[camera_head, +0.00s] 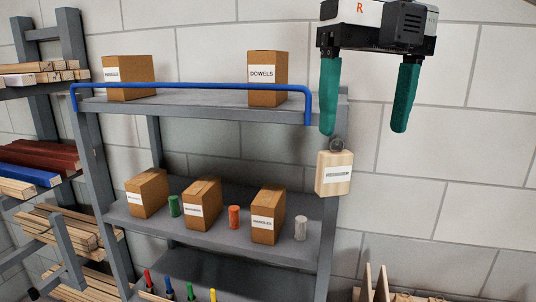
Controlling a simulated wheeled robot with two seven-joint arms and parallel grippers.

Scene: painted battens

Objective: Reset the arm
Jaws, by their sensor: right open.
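My right gripper (365,97) hangs at the upper right of the head view, marked with an R. My left gripper is not in the view.
A grey shelf unit (205,236) with a blue rail (195,87) along its top holds cardboard boxes (267,78) and small coloured cylinders (234,217). A rack of battens (40,160) stands at the left. The wall area at the right (450,180) is clear.

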